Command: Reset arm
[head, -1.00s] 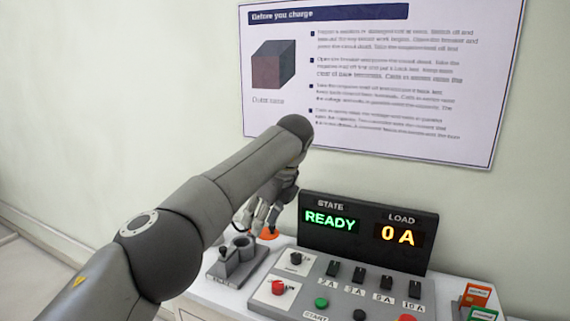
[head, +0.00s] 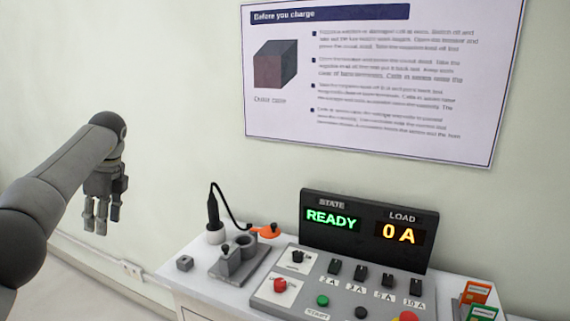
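My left gripper (head: 101,212) hangs in the air at the left, its fingers pointing down with gaps between them. Nothing shows between the fingers. It is left of the white bench (head: 170,277) and apart from everything on it. My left arm (head: 70,165) comes in from the left edge. My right gripper is not in view.
On the bench stand a black-handled tool (head: 213,208) with a cable in a white holder, an orange piece (head: 269,231), a grey fixture (head: 238,262), a small grey block (head: 184,263), a control panel (head: 335,292) and a display (head: 368,231) reading READY and 0 A.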

